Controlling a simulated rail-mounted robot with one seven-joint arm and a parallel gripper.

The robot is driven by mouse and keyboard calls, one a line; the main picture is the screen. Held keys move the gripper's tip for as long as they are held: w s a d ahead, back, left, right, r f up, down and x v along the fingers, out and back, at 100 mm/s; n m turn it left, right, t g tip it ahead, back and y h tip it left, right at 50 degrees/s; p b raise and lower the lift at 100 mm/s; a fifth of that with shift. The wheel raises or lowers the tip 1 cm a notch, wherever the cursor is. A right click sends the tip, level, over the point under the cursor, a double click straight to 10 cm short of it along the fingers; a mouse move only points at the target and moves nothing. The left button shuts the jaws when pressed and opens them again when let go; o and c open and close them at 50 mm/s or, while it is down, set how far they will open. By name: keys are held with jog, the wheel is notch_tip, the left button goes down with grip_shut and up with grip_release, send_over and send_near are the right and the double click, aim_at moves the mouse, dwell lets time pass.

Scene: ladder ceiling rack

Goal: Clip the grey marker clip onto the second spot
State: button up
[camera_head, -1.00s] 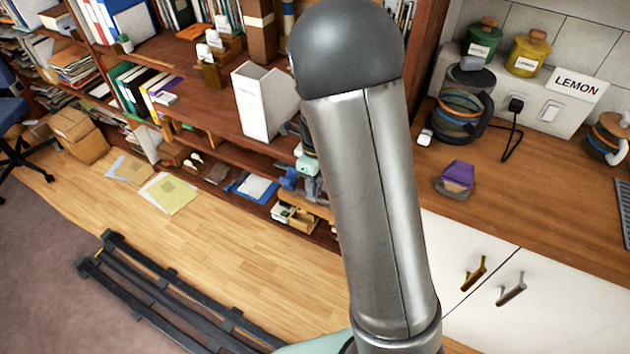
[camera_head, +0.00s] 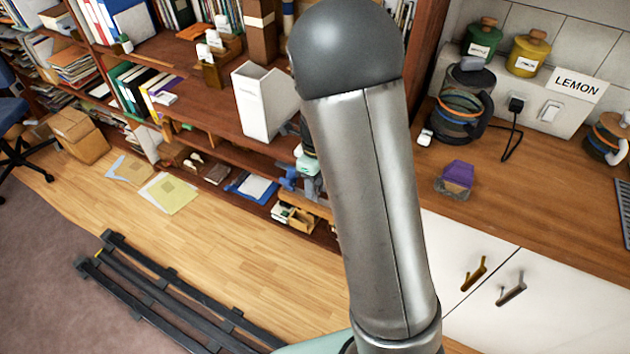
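I cannot make out the grey marker clip or the second spot in this view.
A wooden shelf unit with a white magazine file (camera_head: 263,103) stands behind my arm. The wood floor (camera_head: 240,245) left of my arm is mostly clear.

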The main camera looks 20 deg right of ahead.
jog(key=o, duration=0.6)
jog(key=shift+o, duration=0.2)
notch_tip(320, 180, up, 17)
jog(key=w+d, duration=0.1)
jog(key=s+a+f+n, duration=0.1)
jog(key=s+f+n, duration=0.1)
jog(key=s+n, duration=0.9)
jog(key=s+a+f+n+t, duration=0.1)
jog(key=s+f+n, duration=0.2)
jog(key=s+n, duration=0.9)
jog(key=n, duration=0.4)
jog(key=shift+h, duration=0.3)
